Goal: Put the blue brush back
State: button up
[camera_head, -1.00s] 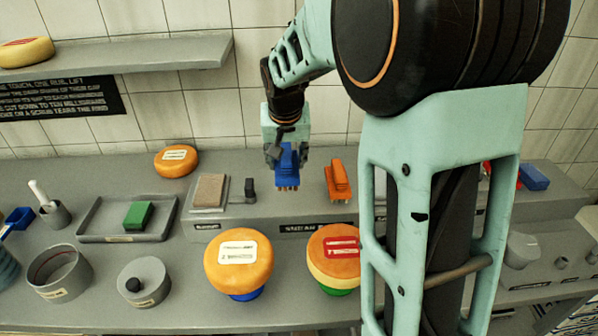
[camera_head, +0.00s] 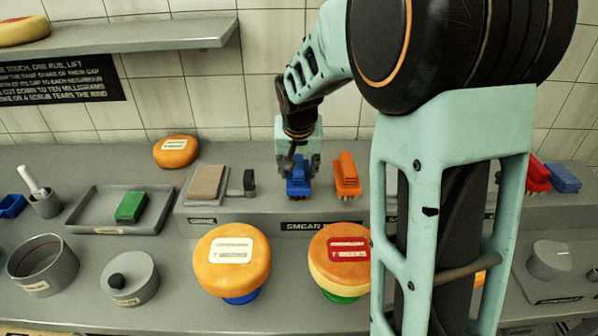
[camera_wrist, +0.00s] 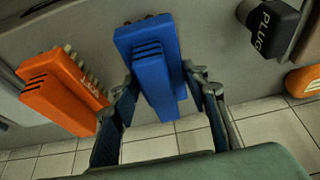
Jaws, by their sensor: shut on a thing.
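The blue brush (camera_head: 298,182) is upright at the raised grey shelf, just left of the orange brush (camera_head: 346,174). My gripper (camera_head: 299,168) is shut on it from above. In the wrist view the blue brush (camera_wrist: 151,65) sits between the two fingers, with the orange brush (camera_wrist: 62,92) beside it and a gap between them. The bristles of the blue brush are low at the shelf top; I cannot tell whether they touch it.
A dark plug (camera_head: 249,182) and a tan block (camera_head: 207,184) stand left of the blue brush. Two cheese wheels (camera_head: 232,258) (camera_head: 340,257) stand in front. A tray (camera_head: 100,222) with a green block lies left. My arm hides part of the right side.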

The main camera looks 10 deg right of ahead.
jog(key=o, duration=0.7)
jog(key=shift+f, duration=0.15)
jog(key=shift+c, duration=0.2)
jog(key=o, duration=0.4)
jog(key=shift+o, duration=0.2)
jog(key=shift+r, duration=0.55)
jog(key=v, duration=1.1)
jog(key=shift+s+r, duration=0.1)
jog(key=shift+r, duration=0.05)
